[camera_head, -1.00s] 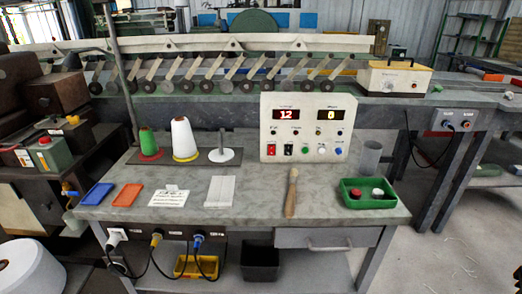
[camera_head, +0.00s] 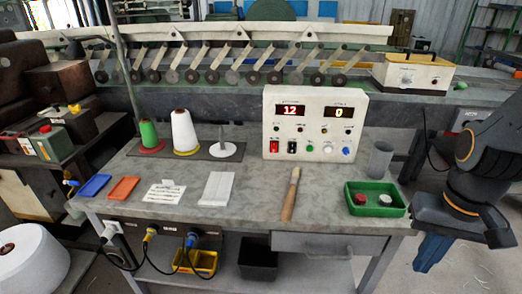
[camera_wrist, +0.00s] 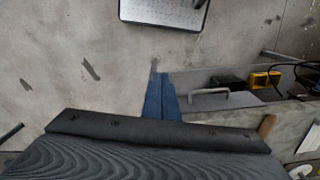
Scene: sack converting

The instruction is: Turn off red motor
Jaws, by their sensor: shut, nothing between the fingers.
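A white control panel (camera_head: 315,112) stands upright at the back of the bench. Its left red display (camera_head: 289,110) reads 12 and its right display (camera_head: 339,112) reads 0. Below are a red rocker switch (camera_head: 274,146), a black rocker switch (camera_head: 292,147), a green button (camera_head: 309,149), and white and blue knobs. I cannot tell a red motor by its looks. My gripper (camera_head: 430,258) has blue fingers, shut and empty, pointing down off the bench's right end, well away from the panel. The fingers (camera_wrist: 158,98) also show in the wrist view, beside the bench front.
A green tray (camera_head: 375,211) with a red and a white piece sits at the bench's right end. A grey cup (camera_head: 380,160) stands behind it. A wooden-handled tool (camera_head: 290,196) lies in front of the panel. Thread cones (camera_head: 184,133) stand left. A drawer handle (camera_wrist: 209,97) juts from the bench front.

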